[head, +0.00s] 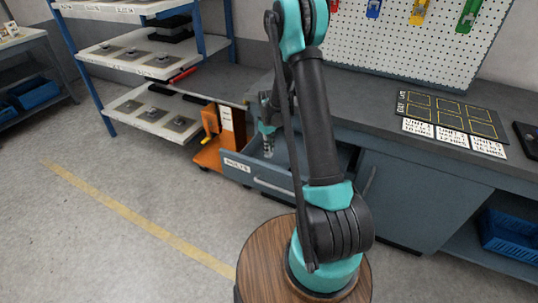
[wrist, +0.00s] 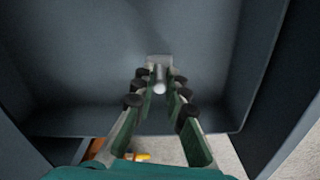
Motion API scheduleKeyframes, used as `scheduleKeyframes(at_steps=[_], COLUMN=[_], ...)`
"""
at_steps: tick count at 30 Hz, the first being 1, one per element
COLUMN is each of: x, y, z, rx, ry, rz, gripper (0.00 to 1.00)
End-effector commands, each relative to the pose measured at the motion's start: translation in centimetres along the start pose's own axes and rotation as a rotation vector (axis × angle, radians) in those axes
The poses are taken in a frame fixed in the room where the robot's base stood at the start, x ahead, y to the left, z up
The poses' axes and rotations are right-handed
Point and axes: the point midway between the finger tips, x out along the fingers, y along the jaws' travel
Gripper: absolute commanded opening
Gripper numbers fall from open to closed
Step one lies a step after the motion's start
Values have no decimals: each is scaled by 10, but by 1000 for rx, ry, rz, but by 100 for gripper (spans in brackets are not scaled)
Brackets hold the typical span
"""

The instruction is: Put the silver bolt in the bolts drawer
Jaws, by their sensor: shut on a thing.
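The silver bolt (wrist: 160,80) is between the fingertips of my gripper (wrist: 159,72) in the wrist view, with its paler wide end showing beyond the tips. My gripper is shut on it. In the head view, my gripper (head: 267,143) points down over the open drawer marked BOLTS (head: 237,165), at its left part. In the wrist view the drawer's grey inside (wrist: 90,60) lies below and around the fingers. I cannot tell whether the bolt touches the drawer floor. My arm hides part of the drawer in the head view.
The drawer stands out from the grey workbench (head: 385,115). An orange cart (head: 208,157) stands just left of the drawer. A shelf rack (head: 150,105) with several grey parts is at the upper left. A black marked mat (head: 450,112) lies on the bench. Floor at the left is clear.

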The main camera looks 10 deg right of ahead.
Motion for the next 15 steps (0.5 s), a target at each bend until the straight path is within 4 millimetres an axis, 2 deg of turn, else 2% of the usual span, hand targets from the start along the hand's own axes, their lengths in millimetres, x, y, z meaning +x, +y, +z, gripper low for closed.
scheduleKeyframes(at_steps=[5,12,15], x=[10,38,42], y=[0,0,0], z=[0,0,0], rx=[0,0,0], ry=[0,0,0], rz=[0,0,0], gripper=[0,0,0])
